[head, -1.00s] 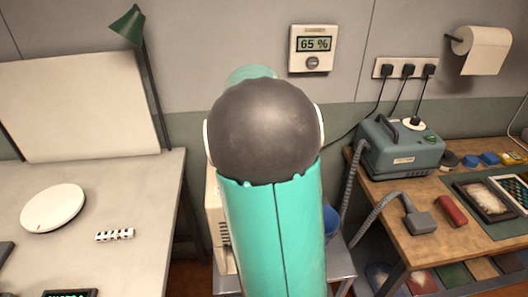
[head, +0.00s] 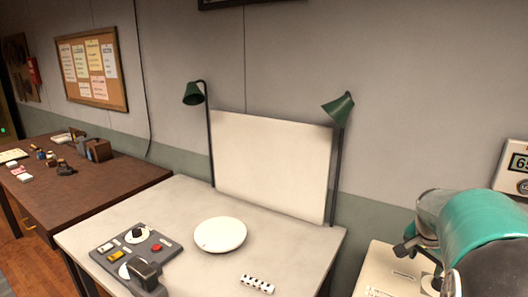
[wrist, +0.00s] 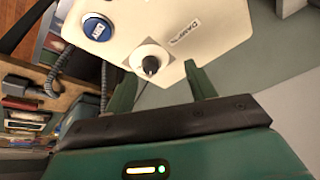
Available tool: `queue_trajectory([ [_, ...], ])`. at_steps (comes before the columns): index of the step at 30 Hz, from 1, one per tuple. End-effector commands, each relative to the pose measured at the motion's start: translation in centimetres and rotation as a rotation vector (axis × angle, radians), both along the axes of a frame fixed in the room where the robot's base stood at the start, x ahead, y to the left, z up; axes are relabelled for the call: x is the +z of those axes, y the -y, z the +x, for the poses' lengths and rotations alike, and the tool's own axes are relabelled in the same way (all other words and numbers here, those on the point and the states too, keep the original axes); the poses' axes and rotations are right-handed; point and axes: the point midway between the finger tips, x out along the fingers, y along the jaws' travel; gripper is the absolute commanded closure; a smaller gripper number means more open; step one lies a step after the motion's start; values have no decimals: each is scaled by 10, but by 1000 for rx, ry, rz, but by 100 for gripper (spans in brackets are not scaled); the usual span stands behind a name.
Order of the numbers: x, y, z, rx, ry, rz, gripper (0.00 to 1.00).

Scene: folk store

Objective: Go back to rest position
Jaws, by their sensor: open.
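My gripper (wrist: 162,90) is open in the wrist view, with its two green fingers apart and nothing between them. Beyond the fingertips is a cream-coloured machine (wrist: 190,25) with a blue button (wrist: 97,27) and a dark-knobbed dial (wrist: 150,63). I cannot tell whether the fingers touch it. In the head view my teal arm fills the lower right, and the same cream machine seems to show beside it (head: 372,262).
A pale table (head: 190,195) holds a round white plate (head: 220,234), a grey control panel (head: 130,250) and a striped scale bar (head: 257,284). Two green lamps flank a white board (head: 270,165). A brown desk (head: 70,185) stands at left. A wall display (head: 515,165) is at right.

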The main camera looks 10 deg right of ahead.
Motion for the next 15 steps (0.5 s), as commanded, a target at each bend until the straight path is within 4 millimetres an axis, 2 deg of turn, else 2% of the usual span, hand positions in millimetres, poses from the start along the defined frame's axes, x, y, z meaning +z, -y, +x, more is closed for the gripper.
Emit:
queue_trajectory([
  [1, 11, -27, -1, 73, 16, 10, 45],
  [3, 23, -63, -6, 180, 27, 22, 45],
  [8, 44, -143, -25, 434, 50, 24, 45],
  [9, 47, -162, -32, 497, 53, 21, 45],
  [15, 58, -246, -77, 813, 68, -25, 45],
])
